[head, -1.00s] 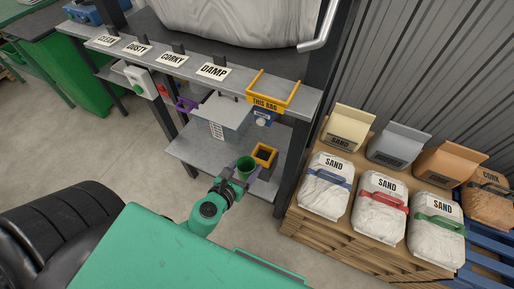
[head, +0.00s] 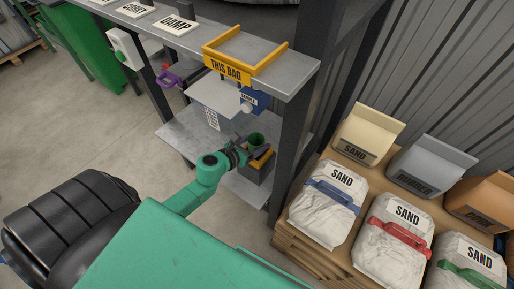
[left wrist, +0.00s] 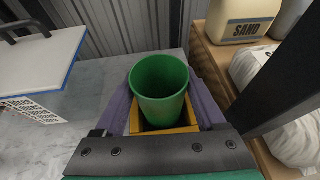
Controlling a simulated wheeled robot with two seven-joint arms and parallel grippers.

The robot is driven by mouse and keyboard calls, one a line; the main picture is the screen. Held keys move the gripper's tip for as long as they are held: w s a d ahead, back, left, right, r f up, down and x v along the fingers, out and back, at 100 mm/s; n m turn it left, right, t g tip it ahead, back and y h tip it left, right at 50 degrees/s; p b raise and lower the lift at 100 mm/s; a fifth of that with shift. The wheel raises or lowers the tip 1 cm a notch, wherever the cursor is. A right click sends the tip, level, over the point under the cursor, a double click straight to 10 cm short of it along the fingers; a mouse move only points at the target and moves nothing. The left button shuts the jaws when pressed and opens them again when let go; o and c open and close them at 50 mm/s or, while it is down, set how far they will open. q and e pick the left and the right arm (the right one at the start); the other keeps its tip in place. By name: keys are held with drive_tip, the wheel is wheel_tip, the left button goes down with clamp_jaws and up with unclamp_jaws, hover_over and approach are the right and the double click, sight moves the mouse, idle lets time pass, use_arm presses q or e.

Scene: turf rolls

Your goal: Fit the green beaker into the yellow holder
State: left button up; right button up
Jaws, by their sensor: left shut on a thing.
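The green beaker (head: 257,139) is upright in my left gripper (head: 243,153), at the lower shelf. In the left wrist view the beaker (left wrist: 160,92) stands between the two purple fingers, which are shut on it. The yellow holder (head: 262,160) is directly below the beaker. In the left wrist view the yellow rim of the holder (left wrist: 188,118) shows around the beaker's lower end, over a dark opening. I cannot tell how far the beaker's base is inside it. My right gripper is not in view.
A dark post (head: 291,143) stands just right of the holder. A yellow "THIS BAG" frame (head: 226,70) sits on the upper ledge.

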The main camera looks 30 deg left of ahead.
use_arm(q)
drive_tip(key=shift+f, duration=0.25)
drive_tip(key=o, duration=1.4)
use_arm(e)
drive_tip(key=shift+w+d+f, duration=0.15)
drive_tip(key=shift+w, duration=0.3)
use_arm(q)
drive_tip(key=shift+r, duration=0.15)
drive_tip(key=shift+s+r, duration=0.1)
drive_tip(key=shift+r, duration=0.1)
drive_tip(key=v, duration=1.1)
drive_tip(key=shift+s+b, duration=0.45)
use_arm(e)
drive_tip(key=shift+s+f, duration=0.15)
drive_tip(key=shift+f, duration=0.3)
